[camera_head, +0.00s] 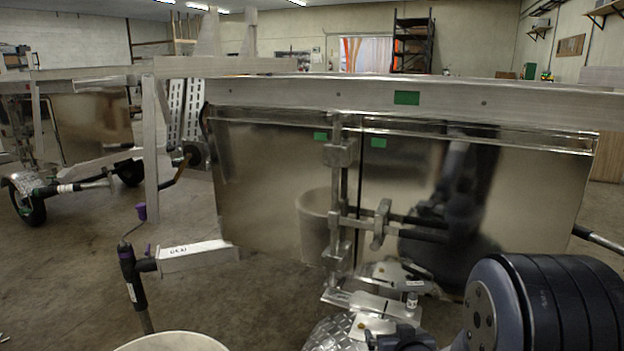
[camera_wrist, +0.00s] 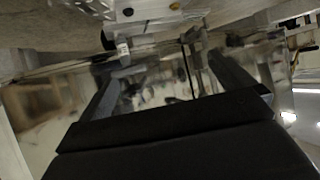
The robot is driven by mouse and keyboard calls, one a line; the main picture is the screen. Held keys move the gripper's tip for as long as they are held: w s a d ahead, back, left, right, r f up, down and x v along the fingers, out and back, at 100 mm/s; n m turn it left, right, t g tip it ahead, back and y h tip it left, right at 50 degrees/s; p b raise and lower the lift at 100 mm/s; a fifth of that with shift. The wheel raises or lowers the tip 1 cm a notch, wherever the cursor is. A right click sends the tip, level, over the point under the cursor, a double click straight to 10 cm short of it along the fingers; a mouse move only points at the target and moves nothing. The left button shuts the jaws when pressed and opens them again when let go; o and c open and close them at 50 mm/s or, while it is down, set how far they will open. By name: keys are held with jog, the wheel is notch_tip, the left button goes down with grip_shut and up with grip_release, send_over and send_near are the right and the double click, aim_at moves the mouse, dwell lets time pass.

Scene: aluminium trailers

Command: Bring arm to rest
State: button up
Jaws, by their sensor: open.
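My gripper (camera_wrist: 163,68) shows in the wrist view with its two dark fingers spread apart. I see nothing held between them. Beyond the fingers is a shiny metal surface with blurred reflections, and metal fittings show at the top. In the head view a large dark ribbed joint of my arm (camera_head: 555,303) fills the lower right, in front of the trailer. Its reflection shows in the trailer's polished panel (camera_head: 265,185). I cannot make out my gripper clearly in the head view.
An aluminium beam (camera_head: 440,97) with green patches runs across the trailer. A metal clamp assembly (camera_head: 338,200) stands out from the panel. Another trailer (camera_head: 90,125) stands behind left.

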jog(key=shift+s+a+f+g+p, duration=0.3)
jog(key=shift+a+f+g+p, duration=0.3)
jog(key=shift+a+f, duration=0.1)
jog(key=shift+s+a+f+g+p, duration=0.3)
jog(key=shift+a+f+g+p, duration=0.25)
jog(key=shift+f+g, duration=0.1)
jog(key=shift+s, duration=0.1)
